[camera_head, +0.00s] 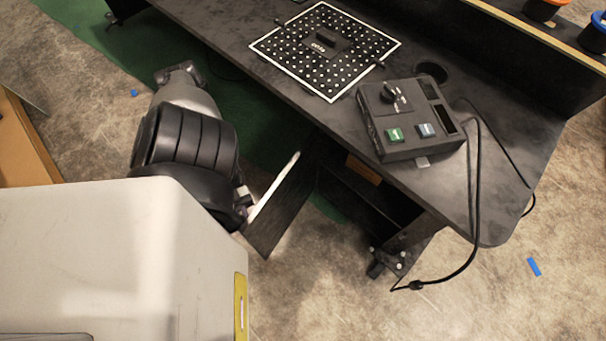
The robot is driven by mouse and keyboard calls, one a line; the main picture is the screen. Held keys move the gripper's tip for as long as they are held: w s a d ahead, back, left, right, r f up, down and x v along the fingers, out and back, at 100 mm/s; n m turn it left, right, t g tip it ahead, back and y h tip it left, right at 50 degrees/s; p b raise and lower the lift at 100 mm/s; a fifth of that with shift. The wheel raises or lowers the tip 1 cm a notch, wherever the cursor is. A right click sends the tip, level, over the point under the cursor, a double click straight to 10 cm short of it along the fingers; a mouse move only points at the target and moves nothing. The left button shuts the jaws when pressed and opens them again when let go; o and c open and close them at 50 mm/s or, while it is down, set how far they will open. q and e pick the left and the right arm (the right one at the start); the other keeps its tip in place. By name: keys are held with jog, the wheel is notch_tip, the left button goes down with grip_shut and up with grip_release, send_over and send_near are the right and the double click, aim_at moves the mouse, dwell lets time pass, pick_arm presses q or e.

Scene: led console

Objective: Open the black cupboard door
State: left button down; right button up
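The black cupboard door (283,215) stands swung out from under the desk, with a pale strip along its top edge. The dark cupboard opening (365,200) shows to its right, below the desk top. My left arm comes in from the left, and my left gripper (243,197) is at the outer left end of the door. The gripper is mostly hidden behind my black wrist. I cannot tell whether its fingers touch or hold the door. My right gripper is not in view.
The black desk (510,180) carries a white-bordered perforated board (280,45) and a control box (410,118) with buttons and a knob. A black cable (477,210) hangs off its front edge. The concrete floor (330,300) in front of the cupboard is clear.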

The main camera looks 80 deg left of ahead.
pick_arm(q)
jog(key=s+a+m+g+h+b, duration=0.1)
jog(key=s+a+m+g, duration=0.3)
jog(key=a, duration=0.7)
jog(key=shift+s+g+b, duration=0.4)
jog(key=shift+s+g, duration=1)
jog(key=shift+s, duration=0.5)
jog(key=shift+a, duration=0.1)
jog(key=c, duration=1.5)
grip_release()
jog(key=shift+o, duration=0.2)
jog(key=a+b, duration=0.1)
jog(key=a, duration=1.2)
jog(key=shift+w+a+b, duration=0.3)
jog(key=shift+w+a, duration=0.05)
